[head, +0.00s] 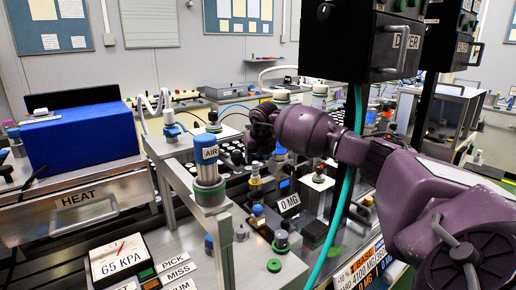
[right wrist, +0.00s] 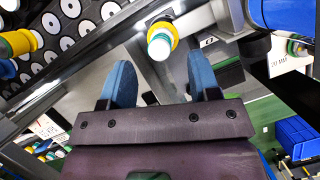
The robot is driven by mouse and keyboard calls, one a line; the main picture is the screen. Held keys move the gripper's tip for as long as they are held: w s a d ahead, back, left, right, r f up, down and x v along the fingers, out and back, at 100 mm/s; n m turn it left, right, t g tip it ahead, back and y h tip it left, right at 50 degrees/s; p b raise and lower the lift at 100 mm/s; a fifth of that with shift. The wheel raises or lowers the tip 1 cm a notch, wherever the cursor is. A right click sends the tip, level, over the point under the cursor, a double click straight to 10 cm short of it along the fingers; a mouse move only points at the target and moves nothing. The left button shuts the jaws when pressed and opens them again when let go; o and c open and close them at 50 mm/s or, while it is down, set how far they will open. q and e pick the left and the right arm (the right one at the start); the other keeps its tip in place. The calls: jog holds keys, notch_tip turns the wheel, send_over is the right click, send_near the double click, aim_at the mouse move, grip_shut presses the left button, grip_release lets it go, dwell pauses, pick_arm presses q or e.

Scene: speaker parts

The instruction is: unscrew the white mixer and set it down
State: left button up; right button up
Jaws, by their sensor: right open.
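My right gripper (head: 260,138) reaches in from the right in the head view, above the crowded bench. In the right wrist view its two blue fingers (right wrist: 160,75) are apart, with nothing between them. A white-tipped round part with a yellow collar (right wrist: 161,44) lies just beyond the fingertips, roughly centred on the gap; it may be the white mixer, but I cannot be sure. It does not appear gripped. In the head view, a part with a yellow band (head: 255,181) stands below the gripper; I cannot tell if it is the same one. My left gripper is not in view.
A rack of dark cells with white discs (right wrist: 75,35) fills the upper left of the wrist view. A blue-topped AIR cylinder (head: 207,163) stands on a metal frame left of the gripper. A green hose (head: 345,200) hangs by my right arm. A pressure gauge (head: 116,257) stands at front left.

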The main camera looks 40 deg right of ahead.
aim_at(256, 162)
jog(key=shift+x, duration=2.9)
jog(key=shift+c, duration=0.3)
jog(key=c, duration=0.9)
jog(key=n+y, duration=0.2)
jog(key=n, duration=0.4)
jog(key=shift+a, duration=0.1)
jog(key=shift+c, duration=0.2)
jog(key=n+y, duration=0.1)
jog(key=n, duration=0.2)
jog(key=n+y, duration=0.1)
jog(key=n, duration=0.2)
jog(key=shift+a+g, duration=0.15)
jog(key=shift+g, duration=0.15)
jog(key=o, duration=0.7)
